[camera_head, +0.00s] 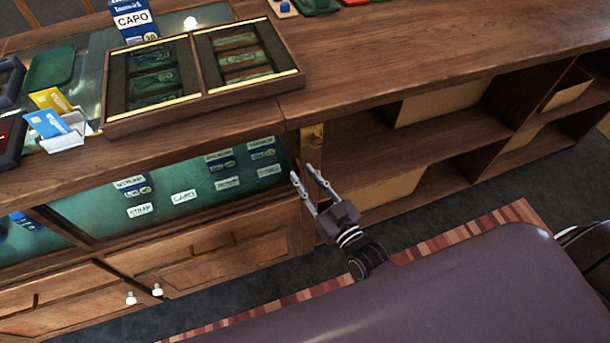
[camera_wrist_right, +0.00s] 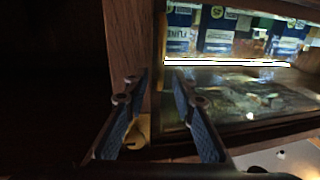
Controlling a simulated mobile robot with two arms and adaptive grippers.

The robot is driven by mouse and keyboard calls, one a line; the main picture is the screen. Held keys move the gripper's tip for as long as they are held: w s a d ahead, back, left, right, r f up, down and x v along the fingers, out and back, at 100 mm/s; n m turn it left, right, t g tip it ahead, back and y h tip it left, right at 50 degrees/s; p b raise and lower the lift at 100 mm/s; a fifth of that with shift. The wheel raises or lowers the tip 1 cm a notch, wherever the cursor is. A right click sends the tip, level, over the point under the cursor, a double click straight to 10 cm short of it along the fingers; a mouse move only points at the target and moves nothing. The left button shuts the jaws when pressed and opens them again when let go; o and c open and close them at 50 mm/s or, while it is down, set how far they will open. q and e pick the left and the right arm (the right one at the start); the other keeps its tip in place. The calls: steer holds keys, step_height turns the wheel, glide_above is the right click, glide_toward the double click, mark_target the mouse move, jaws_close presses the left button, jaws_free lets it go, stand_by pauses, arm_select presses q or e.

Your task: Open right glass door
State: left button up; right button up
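The right glass door (camera_head: 200,195) is in the counter front, with green-backed shelves and labels behind it. It looks closed in the head view. My right gripper (camera_head: 302,171) is open and empty, its fingers pointing at the wooden post beside the door's right end. In the right wrist view, the open fingers (camera_wrist_right: 157,78) stand over the edge between the wooden post (camera_wrist_right: 125,40) and the glass (camera_wrist_right: 240,95). A brass-coloured piece (camera_wrist_right: 139,130) shows between the fingers; I cannot tell whether they touch anything. My left gripper is not in view.
On the counter top stand a wooden display case (camera_head: 195,85), a blue CAPO box (camera_head: 134,18) and cards (camera_head: 55,125). Open wooden shelves (camera_head: 430,140) lie to the right. A striped rug (camera_head: 495,222) covers some floor.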

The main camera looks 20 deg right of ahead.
steer(key=shift+w, duration=0.15)
steer(key=shift+c, duration=0.5)
jaws_close()
steer(key=shift+a, duration=0.1)
